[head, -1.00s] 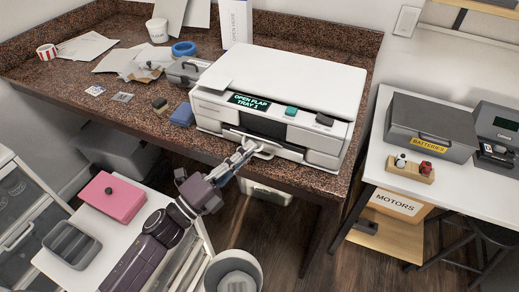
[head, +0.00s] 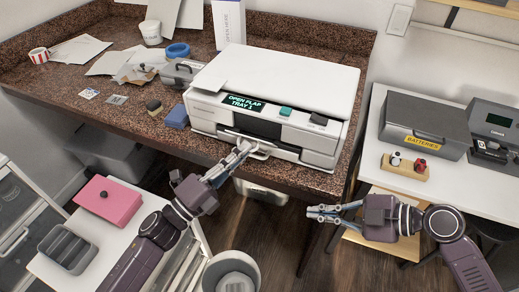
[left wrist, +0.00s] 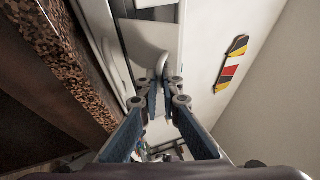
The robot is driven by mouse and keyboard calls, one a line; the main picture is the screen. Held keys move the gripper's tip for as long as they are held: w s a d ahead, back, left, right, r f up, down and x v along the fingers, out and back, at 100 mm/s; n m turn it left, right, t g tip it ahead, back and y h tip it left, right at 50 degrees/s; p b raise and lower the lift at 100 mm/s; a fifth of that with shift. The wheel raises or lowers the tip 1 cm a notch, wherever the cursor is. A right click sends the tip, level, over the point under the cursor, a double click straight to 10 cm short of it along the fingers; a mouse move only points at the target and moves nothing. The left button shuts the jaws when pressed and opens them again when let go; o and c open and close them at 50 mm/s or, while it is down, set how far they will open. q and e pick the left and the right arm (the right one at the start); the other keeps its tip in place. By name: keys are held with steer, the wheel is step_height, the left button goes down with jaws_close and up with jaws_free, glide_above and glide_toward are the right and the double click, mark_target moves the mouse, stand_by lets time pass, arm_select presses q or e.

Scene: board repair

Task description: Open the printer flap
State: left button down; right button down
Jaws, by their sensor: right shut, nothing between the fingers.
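The white printer (head: 285,80) stands on the granite counter, its display (head: 244,103) reading "OPEN FLAP TRAY 1". Its front flap (head: 285,153) has a pale handle (head: 263,149), which also shows in the left wrist view (left wrist: 163,64). The flap looks upright against the front. My left gripper (head: 244,147) is at the handle, its fingertips close on both sides of it, and looks shut on it. The left wrist view shows these fingers (left wrist: 165,92) too. My right gripper (head: 310,213) is shut and empty, below and in front of the counter, clear of the printer.
A blue block (head: 177,116) and a grey case (head: 183,73) sit left of the printer. The white side table (head: 383,170) at right holds a batteries box (head: 425,120). A bin (head: 231,272) stands on the floor below my left arm.

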steer(key=w+a+r+t+y, duration=0.1)
steer(key=a+r, duration=0.1)
steer(key=r, duration=0.4)
steer(key=w+a+r+m+y, duration=0.1)
steer(key=a+r, duration=0.1)
steer(key=r, duration=0.3)
steer(key=w+a+r+t, duration=0.1)
steer(key=a+r, duration=0.2)
steer(key=r, duration=0.3)
steer(key=w+a+f, duration=0.5)
steer(key=a, duration=0.3)
steer(key=shift+w+f+m+y, duration=0.25)
steer(key=shift+f+m+y, duration=0.05)
steer(key=shift+f, duration=0.05)
steer(key=shift+d+f, duration=0.1)
steer(key=shift+f, duration=0.5)
